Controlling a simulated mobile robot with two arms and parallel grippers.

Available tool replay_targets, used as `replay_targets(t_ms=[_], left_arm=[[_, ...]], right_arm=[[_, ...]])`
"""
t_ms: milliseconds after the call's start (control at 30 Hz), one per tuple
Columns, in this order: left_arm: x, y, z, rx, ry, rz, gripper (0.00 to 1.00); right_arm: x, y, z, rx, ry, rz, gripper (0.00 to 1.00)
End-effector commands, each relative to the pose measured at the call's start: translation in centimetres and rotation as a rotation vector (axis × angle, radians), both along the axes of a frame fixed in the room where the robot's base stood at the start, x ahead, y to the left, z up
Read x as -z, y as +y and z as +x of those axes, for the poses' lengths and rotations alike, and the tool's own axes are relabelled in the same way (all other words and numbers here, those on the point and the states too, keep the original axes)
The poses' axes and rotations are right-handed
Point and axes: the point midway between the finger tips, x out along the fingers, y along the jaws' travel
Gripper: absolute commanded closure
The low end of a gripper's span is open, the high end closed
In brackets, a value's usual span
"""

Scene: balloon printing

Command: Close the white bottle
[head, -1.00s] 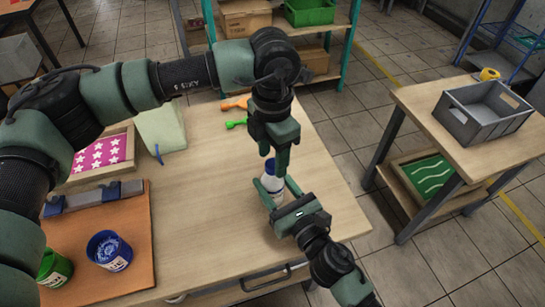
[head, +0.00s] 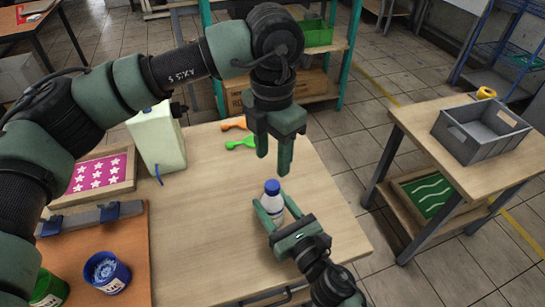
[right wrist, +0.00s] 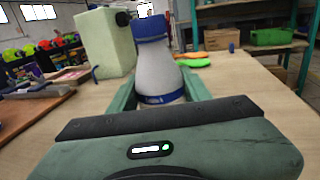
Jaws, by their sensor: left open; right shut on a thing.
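The white bottle (head: 273,199) stands upright on the wooden table near its right edge, with a blue cap (head: 272,187) on its top. It also shows in the right wrist view (right wrist: 158,75), with the blue cap (right wrist: 150,27) seated on the neck. How tightly the cap sits cannot be told. My right gripper (head: 272,210) is shut around the bottle's lower body, one finger on each side. My left gripper (head: 273,160) points down above and slightly behind the bottle. Its fingers are apart and empty, clear of the cap.
A pale green container (head: 157,140) stands at the back left of the table. Orange (head: 233,124) and green (head: 240,143) tools lie behind the bottle. A framed pink star screen (head: 98,174) and a blue ink pot (head: 107,272) are at left. The table's middle is clear.

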Motion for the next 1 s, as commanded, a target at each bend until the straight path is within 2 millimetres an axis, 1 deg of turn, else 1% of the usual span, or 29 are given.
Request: replay_targets(t_ms=[133,233,500,700,800,1000], left_arm=[[0.2,0.0,0.0,0.001,0.0,0.0,0.53],[1.1,0.0,0.0,0.001,0.001,0.0,0.53],[5.2,0.0,-0.1,0.002,0.003,0.0,0.53],[7.4,0.0,0.0,0.001,0.001,-0.001,0.53],[7.9,0.0,0.0,0.002,0.0,0.0,0.53],[8.1,0.0,0.0,0.002,0.0,0.0,0.53]], right_arm=[[0.0,0.0,0.0,0.0,0.0,0.0,1.0],[0.0,0.0,0.0,0.0,0.0,0.0,1.0],[0.0,0.0,0.0,0.0,0.0,0.0,1.0],[0.0,0.0,0.0,0.0,0.0,0.0,1.0],[0.0,0.0,0.0,0.0,0.0,0.0,1.0],[0.0,0.0,0.0,0.0,0.0,0.0,1.0]])
